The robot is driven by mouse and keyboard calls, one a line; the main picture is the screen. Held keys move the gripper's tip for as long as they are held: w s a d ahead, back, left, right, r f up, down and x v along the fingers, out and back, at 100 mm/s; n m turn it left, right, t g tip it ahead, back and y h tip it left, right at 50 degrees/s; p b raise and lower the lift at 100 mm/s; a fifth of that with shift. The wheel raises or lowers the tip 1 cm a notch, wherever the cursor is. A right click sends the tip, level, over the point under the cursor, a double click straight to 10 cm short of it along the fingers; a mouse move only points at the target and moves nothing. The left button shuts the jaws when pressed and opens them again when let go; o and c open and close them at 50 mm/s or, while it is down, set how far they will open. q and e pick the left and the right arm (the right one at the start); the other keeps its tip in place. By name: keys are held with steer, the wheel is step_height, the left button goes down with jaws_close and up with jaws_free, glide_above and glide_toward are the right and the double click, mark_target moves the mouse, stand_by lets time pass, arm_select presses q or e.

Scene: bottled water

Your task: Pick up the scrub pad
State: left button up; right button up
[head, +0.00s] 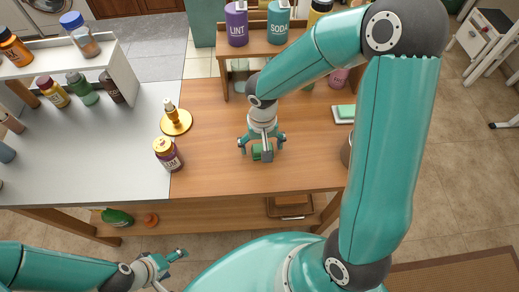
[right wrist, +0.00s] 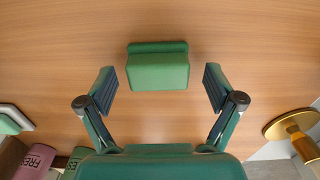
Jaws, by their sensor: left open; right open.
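The scrub pad, a green block with a raised back edge, lies on the wooden tabletop; it shows in the right wrist view (right wrist: 158,70) and the head view (head: 257,152). My right gripper (head: 262,144) is open over the table at the pad. In the right wrist view my right gripper's fingers (right wrist: 160,88) stand apart on either side of the pad, with clear gaps to it. My left gripper (head: 173,263) is open and empty, low at the bottom left of the head view, in front of the table.
A white tray with a green top (head: 343,114) lies right of my right gripper. A shelf with bottles (head: 236,25) is behind. The wood around the pad is clear.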

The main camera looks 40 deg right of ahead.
steer(key=c, duration=1.1)
steer(key=shift+r, duration=0.1)
